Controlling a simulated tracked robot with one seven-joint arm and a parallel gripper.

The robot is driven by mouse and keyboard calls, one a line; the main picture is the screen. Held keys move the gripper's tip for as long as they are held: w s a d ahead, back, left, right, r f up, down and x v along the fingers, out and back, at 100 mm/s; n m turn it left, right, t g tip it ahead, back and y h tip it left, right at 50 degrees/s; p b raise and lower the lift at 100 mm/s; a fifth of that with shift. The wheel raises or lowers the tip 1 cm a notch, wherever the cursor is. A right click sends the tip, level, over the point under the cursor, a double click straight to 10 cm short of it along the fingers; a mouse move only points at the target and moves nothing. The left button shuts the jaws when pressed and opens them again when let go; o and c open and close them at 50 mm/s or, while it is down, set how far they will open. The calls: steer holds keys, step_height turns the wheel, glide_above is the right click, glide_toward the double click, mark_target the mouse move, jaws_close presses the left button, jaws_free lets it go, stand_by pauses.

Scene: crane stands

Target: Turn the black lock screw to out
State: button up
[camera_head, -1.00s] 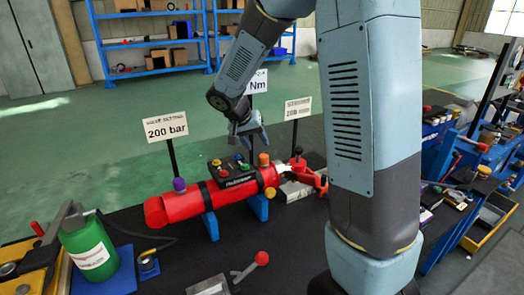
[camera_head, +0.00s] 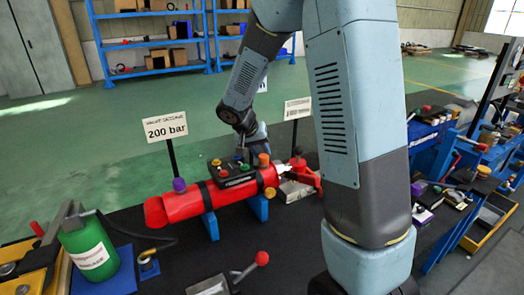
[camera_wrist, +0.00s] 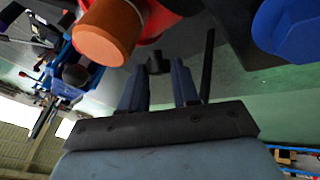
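The red cylinder (camera_head: 185,205) lies on blue supports on the dark bench, with a black block of small coloured knobs (camera_head: 232,173) on top. My gripper (camera_head: 252,140) is lowered behind the cylinder, partly hidden by it. In the wrist view, the two blue fingers of my gripper (camera_wrist: 157,75) stand apart. A small dark piece (camera_wrist: 155,62) shows between and just beyond the fingertips; it may be the black lock screw, but I cannot tell surely. I see no clear contact with it. An orange cap (camera_wrist: 105,35) is close by at the upper left.
The 200 bar sign (camera_head: 166,129) on a thin post and another sign (camera_head: 298,108) stand behind the cylinder. A green bottle (camera_head: 88,250) is at front left. A red-knobbed lever (camera_head: 262,258) stands in front. A blue workbench (camera_head: 445,150) is at right.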

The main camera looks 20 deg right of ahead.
jaws_close()
steer(key=shift+d+n+t+y, duration=0.15)
steer(key=shift+n+t+y, duration=0.05)
steer(key=shift+n+y, duration=0.7)
steer(key=shift+d+n+t+y, duration=0.1)
steer(key=shift+n+t+y, duration=0.1)
steer(key=shift+n+y, duration=0.7)
steer(key=shift+d+n+g+y, duration=0.15)
steer(key=shift+n+y, duration=0.8)
steer(key=shift+n, duration=0.2)
steer(key=shift+d+n+g+y, duration=0.15)
steer(key=shift+n+y, duration=0.8)
steer(key=shift+n, duration=0.2)
steer(key=n+g+y, duration=0.1)
steer(key=n, duration=0.1)
steer(key=n+g+y, duration=0.1)
steer(key=n+y, duration=0.1)
steer(key=shift+w+d, duration=0.15)
steer(key=shift+w, duration=0.05)
steer(key=n+g+y, duration=0.1)
steer(key=n, duration=0.1)
steer(key=n+g+y, duration=0.1)
steer(key=n+g, duration=0.1)
steer(key=n, duration=0.1)
steer(key=shift+w+d+f+g+y, duration=0.1)
steer(key=shift+w+d+g+y, duration=0.05)
steer(key=shift+g+y, duration=0.15)
steer(key=shift+n, duration=0.4)
